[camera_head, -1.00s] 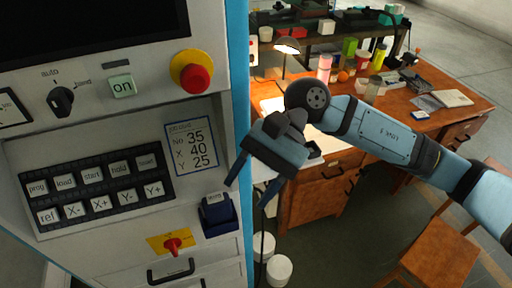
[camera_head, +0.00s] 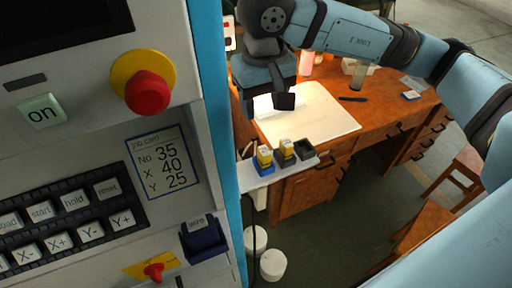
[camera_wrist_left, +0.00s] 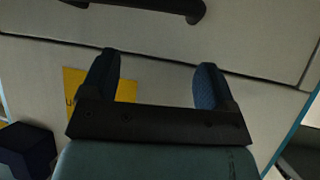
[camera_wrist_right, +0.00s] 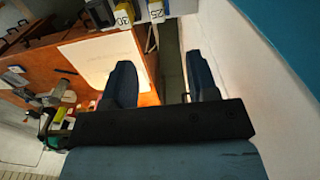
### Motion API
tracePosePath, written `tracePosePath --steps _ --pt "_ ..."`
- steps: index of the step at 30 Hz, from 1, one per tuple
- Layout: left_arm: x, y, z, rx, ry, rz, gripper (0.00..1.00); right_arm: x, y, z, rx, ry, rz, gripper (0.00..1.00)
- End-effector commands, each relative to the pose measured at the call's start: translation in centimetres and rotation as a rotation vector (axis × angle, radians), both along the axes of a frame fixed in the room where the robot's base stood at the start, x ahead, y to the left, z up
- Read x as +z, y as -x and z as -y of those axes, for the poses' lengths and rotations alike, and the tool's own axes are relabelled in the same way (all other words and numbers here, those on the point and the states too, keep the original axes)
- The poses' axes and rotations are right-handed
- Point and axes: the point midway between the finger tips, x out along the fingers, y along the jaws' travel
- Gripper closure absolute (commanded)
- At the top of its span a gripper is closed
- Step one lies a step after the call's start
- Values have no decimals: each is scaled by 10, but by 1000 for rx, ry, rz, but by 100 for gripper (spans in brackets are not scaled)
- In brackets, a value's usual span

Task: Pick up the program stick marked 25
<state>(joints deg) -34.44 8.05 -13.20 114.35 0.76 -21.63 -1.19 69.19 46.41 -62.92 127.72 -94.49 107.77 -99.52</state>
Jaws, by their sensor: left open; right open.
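In the right wrist view, the program stick marked 25 (camera_wrist_right: 156,12) has a yellow label and is cut by the top edge. A stick marked 30 (camera_wrist_right: 123,16) is to its left. In the head view the 25 seems to be the left yellow-topped stick (camera_head: 264,155), upright in a blue holder; its number is too small to read there. My right gripper (camera_head: 266,103) is open and empty, above and beyond the sticks, apart from them. My left gripper (camera_wrist_left: 155,82) is open and empty before the machine's front.
The wooden desk (camera_head: 385,105) lies behind. A drawer handle (camera_wrist_left: 150,5) is beyond my left gripper.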

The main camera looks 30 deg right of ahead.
Motion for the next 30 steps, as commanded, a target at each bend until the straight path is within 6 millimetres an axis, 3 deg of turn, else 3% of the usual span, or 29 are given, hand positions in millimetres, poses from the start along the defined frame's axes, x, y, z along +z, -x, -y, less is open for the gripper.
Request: tracePosePath --steps 12,20,30 --pt "3 13 4 -6 2 -27 19 -71 1 0 -1 1 -4 47" --pt "11 8 3 -5 2 -18 19 -91 1 2 -1 1 -5 47" --pt "28 7 3 -3 4 -10 19 -134 0 3 0 1 -3 47"
